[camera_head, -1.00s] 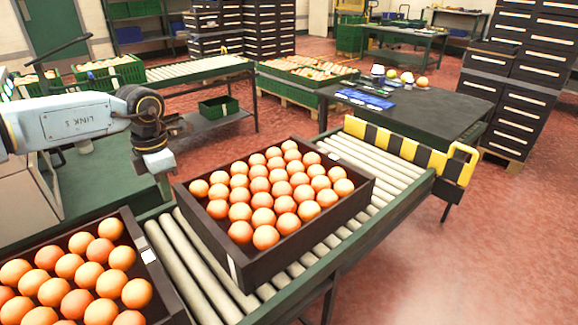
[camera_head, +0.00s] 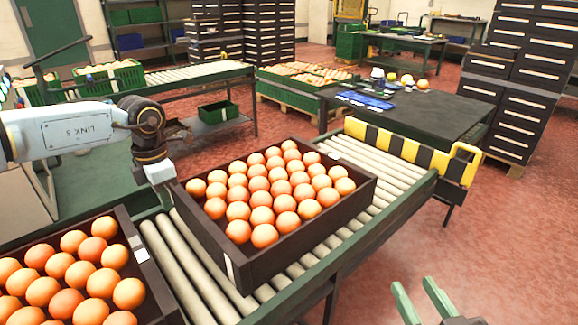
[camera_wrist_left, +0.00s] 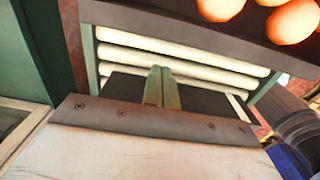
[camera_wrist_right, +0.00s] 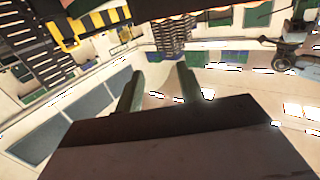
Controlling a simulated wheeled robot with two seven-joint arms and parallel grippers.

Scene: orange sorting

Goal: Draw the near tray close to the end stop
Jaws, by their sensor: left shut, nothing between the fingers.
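A dark tray (camera_head: 300,245) full of oranges sits on the roller conveyor (camera_head: 395,187), apart from the yellow-black striped end stop (camera_head: 400,148). A second dark tray (camera_head: 160,290) of oranges is at lower left, with bare rollers between the two. My left gripper (camera_head: 165,192) points down beside the left corner of the middle tray. In the left wrist view its fingers (camera_wrist_left: 162,72) are shut and empty, with a tray wall (camera_wrist_left: 190,25) and rollers ahead; contact is unclear. My right gripper (camera_head: 414,285) is open and empty, right of the conveyor; its spread fingers show in the right wrist view (camera_wrist_right: 161,72).
A dark table (camera_head: 430,110) with blue items stands behind the end stop. Another conveyor (camera_head: 200,72) and green crates (camera_head: 127,75) are at the back left. Rollers between the middle tray and the end stop are bare. The floor at right is clear.

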